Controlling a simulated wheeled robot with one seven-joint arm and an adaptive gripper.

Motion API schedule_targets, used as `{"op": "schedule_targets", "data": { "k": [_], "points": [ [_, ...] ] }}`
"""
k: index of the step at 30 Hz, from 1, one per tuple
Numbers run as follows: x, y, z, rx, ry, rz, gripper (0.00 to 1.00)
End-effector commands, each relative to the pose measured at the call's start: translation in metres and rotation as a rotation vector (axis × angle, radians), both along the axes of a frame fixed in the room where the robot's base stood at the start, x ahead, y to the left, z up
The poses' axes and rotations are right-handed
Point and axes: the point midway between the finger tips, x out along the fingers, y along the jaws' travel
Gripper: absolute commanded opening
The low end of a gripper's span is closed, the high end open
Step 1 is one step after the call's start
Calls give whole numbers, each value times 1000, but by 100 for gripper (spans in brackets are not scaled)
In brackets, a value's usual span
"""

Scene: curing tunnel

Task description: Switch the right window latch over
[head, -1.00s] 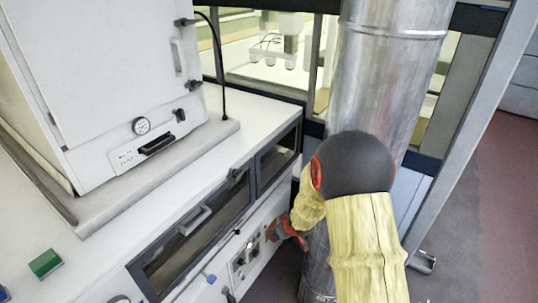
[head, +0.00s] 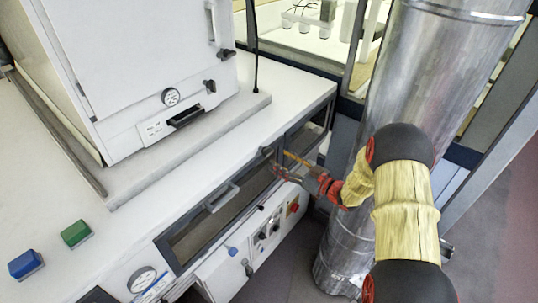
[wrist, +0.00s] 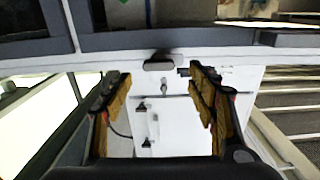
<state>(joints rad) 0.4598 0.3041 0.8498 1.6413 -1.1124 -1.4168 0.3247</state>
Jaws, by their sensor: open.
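The right window latch (head: 267,151) is a small dark piece on the upper frame of the long window (head: 205,232) in the bench front. In the wrist view the latch (wrist: 158,62) shows as a dark rounded piece on the frame edge, between and just beyond my fingertips. My gripper (head: 284,163) is open, with its fingers pointing left toward the latch and a small gap to it. The wrist view shows my gripper (wrist: 157,75) with orange-brown pads on either side and nothing between them. Contact with the latch cannot be made out.
A white oven (head: 140,70) stands on the bench top (head: 130,230). A grab handle (head: 222,198) sticks out from the window frame. A control panel (head: 268,228) with knobs lies below my gripper. A large metal duct (head: 400,120) stands close to my arm on the right.

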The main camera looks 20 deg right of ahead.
Motion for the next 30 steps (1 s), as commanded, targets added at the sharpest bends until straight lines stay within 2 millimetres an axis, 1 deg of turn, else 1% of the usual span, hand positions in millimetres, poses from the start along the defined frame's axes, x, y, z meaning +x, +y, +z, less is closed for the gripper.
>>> {"op": "schedule_targets", "data": {
  "k": [1, 6, 12, 22, 30],
  "points": [
    [7, 7, 1, -1, 1, 4, 58],
    [27, 21, 1, -1, 2, 3, 58],
    [42, 31, 0, -2, 1, 0, 58],
    [45, 32, 0, -2, 1, -1, 57],
    [44, 32, 0, -2, 1, -1, 42]
  ]
}}
